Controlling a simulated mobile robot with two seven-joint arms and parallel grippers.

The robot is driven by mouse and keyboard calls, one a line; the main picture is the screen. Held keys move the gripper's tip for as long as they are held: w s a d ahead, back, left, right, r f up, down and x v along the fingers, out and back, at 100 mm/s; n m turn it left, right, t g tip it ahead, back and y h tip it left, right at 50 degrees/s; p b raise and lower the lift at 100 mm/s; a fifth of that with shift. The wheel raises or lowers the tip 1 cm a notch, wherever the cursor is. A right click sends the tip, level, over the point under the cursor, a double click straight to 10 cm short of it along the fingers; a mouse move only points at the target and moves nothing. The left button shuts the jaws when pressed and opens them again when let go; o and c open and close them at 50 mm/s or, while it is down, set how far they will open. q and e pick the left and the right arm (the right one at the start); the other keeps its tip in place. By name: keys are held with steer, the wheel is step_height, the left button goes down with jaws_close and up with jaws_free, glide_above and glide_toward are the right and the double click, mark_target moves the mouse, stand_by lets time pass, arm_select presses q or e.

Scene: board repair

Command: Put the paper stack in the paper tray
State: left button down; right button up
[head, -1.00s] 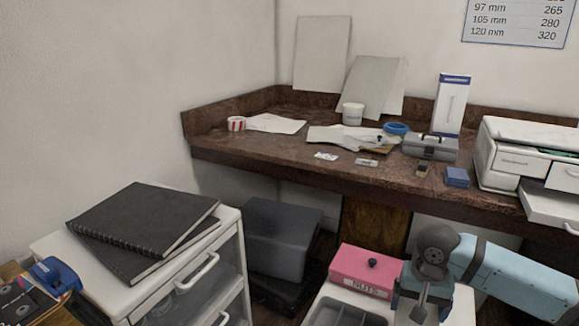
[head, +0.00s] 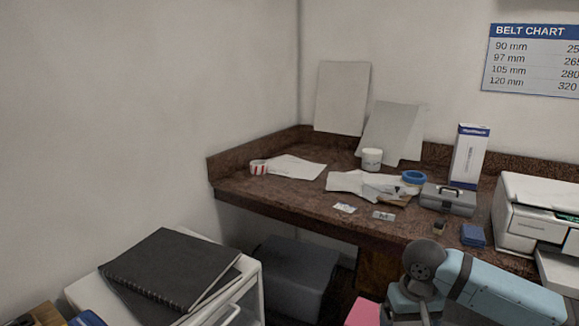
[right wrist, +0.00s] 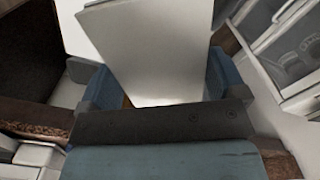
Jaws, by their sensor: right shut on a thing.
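My right gripper (right wrist: 158,88) is shut on a pale grey-white slab with flat faces, the paper stack (right wrist: 155,48), which stands up between its blue fingers in the right wrist view. In the head view only my right arm shows at the lower right; its fingers and the stack are below the picture. A white printer (head: 530,215) stands at the right end of the brown counter. A pale tray-like part (head: 558,272) juts from its front, cut by the picture edge; I cannot tell whether it is the paper tray. My left gripper is not in view.
The brown counter (head: 235,190) holds loose papers, a white tub (head: 372,159), blue tape (head: 413,177), a grey metal box (head: 448,200) and a tall white box (head: 470,156). Black notebooks (head: 170,268) lie on a white drawer unit (head: 85,292). A grey bin (head: 292,275) stands under the counter.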

arm_select(q)
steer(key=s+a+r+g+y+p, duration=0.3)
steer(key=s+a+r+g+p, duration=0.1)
steer(key=p, duration=1.8)
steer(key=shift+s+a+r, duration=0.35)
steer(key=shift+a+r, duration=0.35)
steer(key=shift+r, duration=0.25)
arm_select(e)
steer(key=s+r, duration=0.3)
steer(key=r, duration=0.8)
steer(key=s+r, duration=0.4)
steer(key=r, duration=0.7)
steer(key=shift+s+r, duration=0.15)
steer(key=shift+r, duration=0.05)
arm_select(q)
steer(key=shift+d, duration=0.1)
arm_select(e)
steer(key=shift+d, duration=0.15)
